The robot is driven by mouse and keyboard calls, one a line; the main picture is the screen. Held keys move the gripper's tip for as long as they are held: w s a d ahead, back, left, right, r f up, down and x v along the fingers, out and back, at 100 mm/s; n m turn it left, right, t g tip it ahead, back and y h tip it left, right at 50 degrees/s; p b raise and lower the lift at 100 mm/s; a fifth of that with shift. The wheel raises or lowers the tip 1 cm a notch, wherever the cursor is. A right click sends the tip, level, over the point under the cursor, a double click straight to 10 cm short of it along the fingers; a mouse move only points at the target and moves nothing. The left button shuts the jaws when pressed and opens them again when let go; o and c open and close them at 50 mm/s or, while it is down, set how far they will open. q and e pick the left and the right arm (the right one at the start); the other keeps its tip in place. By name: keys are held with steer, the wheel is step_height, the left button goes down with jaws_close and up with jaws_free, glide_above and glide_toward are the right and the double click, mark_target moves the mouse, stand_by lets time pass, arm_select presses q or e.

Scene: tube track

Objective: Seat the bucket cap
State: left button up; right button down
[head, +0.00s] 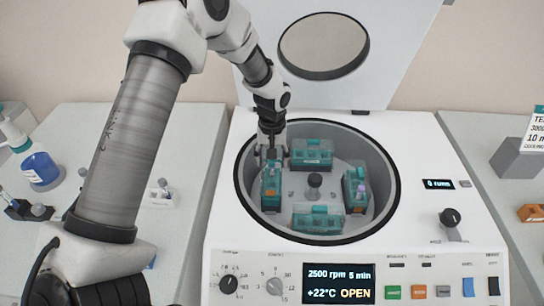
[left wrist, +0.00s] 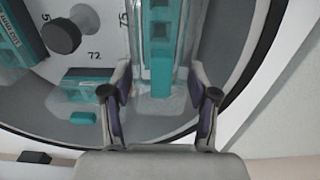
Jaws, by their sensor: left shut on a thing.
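The centrifuge bowl (head: 386,171) is open and holds several teal buckets around a central knob (head: 314,181). My left gripper (head: 271,155) reaches down to the left bucket (head: 270,196). In the left wrist view its fingers (left wrist: 160,100) stand on both sides of a clear bucket cap (left wrist: 172,45) with teal showing through it, and are shut on it. The cap is over the left bucket; whether it is fully seated I cannot tell. The back bucket (head: 312,158), right bucket (head: 356,192) and front bucket (head: 317,221) stand apart from the gripper. My right gripper is not in view.
The raised lid (head: 390,45) stands behind the bowl. The bowl's dark rim passes close to my left gripper. The front panel (head: 400,270) reads OPEN. A blue bottle (head: 41,169) and a small rack (head: 160,194) are on the left bench; a grey block (head: 518,158) is at right.

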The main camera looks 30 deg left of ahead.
arm_select(q)
steer(key=shift+f, duration=0.6)
steer(key=shift+f, duration=0.1)
steer(key=shift+f+b, duration=0.55)
steer(key=shift+f, duration=0.3)
steer(key=shift+f, duration=0.15)
steer(key=shift+f, duration=0.35)
steer(key=o, duration=1.2)
